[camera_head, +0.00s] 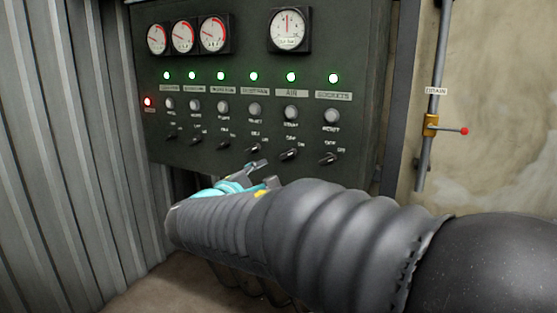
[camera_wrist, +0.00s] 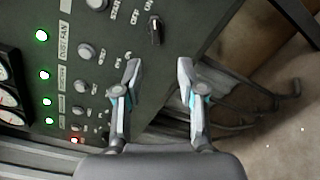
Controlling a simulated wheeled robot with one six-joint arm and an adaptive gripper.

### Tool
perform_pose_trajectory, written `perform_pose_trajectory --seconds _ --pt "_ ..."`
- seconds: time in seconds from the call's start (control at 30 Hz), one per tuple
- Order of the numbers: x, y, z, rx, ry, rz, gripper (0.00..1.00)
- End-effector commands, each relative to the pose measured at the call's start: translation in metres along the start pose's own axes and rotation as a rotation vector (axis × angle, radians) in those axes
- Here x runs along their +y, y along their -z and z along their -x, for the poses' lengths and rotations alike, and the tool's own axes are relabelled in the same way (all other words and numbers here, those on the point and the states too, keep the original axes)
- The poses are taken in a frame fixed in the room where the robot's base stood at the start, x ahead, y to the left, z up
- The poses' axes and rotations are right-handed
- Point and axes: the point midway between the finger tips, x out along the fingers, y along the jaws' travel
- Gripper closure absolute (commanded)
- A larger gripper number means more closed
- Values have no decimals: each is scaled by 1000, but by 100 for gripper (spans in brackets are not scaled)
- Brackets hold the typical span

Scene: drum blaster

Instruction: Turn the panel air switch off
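The air switch (camera_head: 289,154) sits under the AIR label, a grey button and a lit green lamp (camera_head: 291,76). Its lever seems to point right, towards ON. In the wrist view the switch that seems to be the air one (camera_wrist: 155,30) is above and between my fingertips, apart from them. My gripper (camera_head: 265,173) is open and empty, below the switch row in the head view. Its two spread fingers also show in the wrist view (camera_wrist: 159,68). The left finger hides part of the panel there.
The sockets switch (camera_head: 328,158) is right of the air switch; the dust fan switch (camera_head: 254,148) is left. Gauges (camera_head: 289,30) line the panel top. A drain pipe with a red-tipped valve handle (camera_head: 448,129) stands right. Corrugated wall (camera_head: 75,140) is at left.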

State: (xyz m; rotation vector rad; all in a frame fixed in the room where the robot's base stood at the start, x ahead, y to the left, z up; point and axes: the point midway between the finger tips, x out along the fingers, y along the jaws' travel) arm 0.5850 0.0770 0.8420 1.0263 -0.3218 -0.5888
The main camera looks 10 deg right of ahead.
Motion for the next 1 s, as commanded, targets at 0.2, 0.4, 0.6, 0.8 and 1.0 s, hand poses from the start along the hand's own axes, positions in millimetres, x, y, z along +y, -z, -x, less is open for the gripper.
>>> perform_pose_trajectory --seconds 0.2,0.4,0.6,0.8,1.0 --pt "7 4 -14 -1 -25 13 60" --pt "7 4 -49 -2 -22 13 60" --pt "7 4 -87 -2 -20 13 60" --pt "8 4 -118 -2 -21 12 60" --pt "9 4 -134 -1 -23 11 60"
